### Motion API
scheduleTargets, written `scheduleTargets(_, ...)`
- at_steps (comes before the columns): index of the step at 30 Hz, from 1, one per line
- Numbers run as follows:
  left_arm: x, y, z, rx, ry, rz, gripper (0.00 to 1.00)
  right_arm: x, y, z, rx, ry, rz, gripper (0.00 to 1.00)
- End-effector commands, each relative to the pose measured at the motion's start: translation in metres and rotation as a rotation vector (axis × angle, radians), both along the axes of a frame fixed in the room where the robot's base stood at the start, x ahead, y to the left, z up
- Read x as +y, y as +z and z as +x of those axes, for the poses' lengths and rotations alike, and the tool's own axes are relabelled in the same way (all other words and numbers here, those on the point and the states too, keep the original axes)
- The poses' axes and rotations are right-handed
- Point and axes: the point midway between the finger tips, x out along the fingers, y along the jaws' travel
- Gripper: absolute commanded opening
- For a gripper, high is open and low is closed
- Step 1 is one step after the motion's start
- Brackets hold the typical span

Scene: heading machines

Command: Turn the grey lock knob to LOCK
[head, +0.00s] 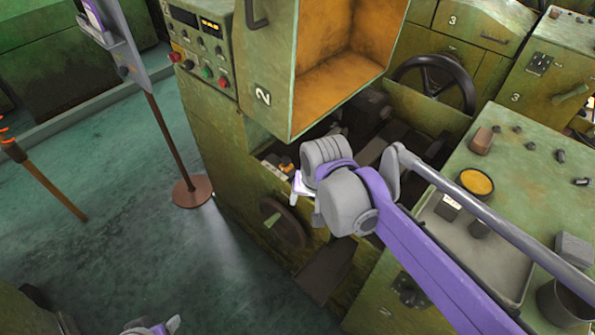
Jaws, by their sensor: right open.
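I cannot single out the grey lock knob or read a LOCK mark. My right gripper (297,189) is open and empty, in front of green machine 2 (225,165). It is beside a small recess with orange and pale parts (284,163), below the open orange-lined door. My right wrist and purple arm hide part of the machine behind them. A dark round handwheel (283,222) sits below the gripper on the machine front. Only a small grey and purple piece of my left arm shows at the bottom edge; its jaws cannot be made out.
The open door (265,75) juts out above the gripper. A control panel (202,52) with coloured buttons is at upper left. A bench (520,150) with a yellow-filled tin (476,182) stands right.

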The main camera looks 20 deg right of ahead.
Motion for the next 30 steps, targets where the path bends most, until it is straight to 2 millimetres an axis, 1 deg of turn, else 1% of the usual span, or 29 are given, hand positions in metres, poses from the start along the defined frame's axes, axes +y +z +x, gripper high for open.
scheduleTargets(1,0.0,-0.002,-0.001,0.001,0.0,0.0,0.66,-0.008,0.003,0.019,0.021,-0.066,0.017,0.69)
scheduleTargets(5,0.0,-0.006,-0.002,0.003,0.0,0.0,0.66,-0.03,0.005,0.064,0.082,-0.264,0.064,0.69)
scheduleTargets(6,0.0,-0.007,-0.002,0.004,0.0,0.0,0.66,-0.038,0.004,0.079,0.101,-0.331,0.078,0.69)
scheduleTargets(9,0.0,-0.009,-0.003,0.005,0.0,0.0,0.66,-0.059,-0.003,0.112,0.15,-0.495,0.108,0.69)
scheduleTargets(12,0.0,-0.012,-0.003,0.006,0.0,0.0,0.66,-0.08,-0.013,0.14,0.192,-0.647,0.131,0.69)
scheduleTargets(15,0.0,-0.013,-0.004,0.007,0.0,0.0,0.66,-0.096,-0.025,0.159,0.226,-0.77,0.147,0.69)
scheduleTargets(19,0.0,-0.014,-0.004,0.007,0.0,0.0,0.66,-0.11,-0.035,0.172,0.252,-0.87,0.158,0.69)
scheduleTargets(25,0.0,-0.015,-0.004,0.008,0.0,0.0,0.66,-0.115,-0.046,0.177,0.263,-0.912,0.161,0.69)
scheduleTargets(29,0.0,-0.017,-0.005,0.008,0.0,0.0,0.66,-0.115,-0.065,0.177,0.263,-0.91,0.162,0.69)
scheduleTargets(30,0.0,-0.017,-0.005,0.009,0.0,0.0,0.66,-0.115,-0.073,0.177,0.262,-0.91,0.161,0.69)
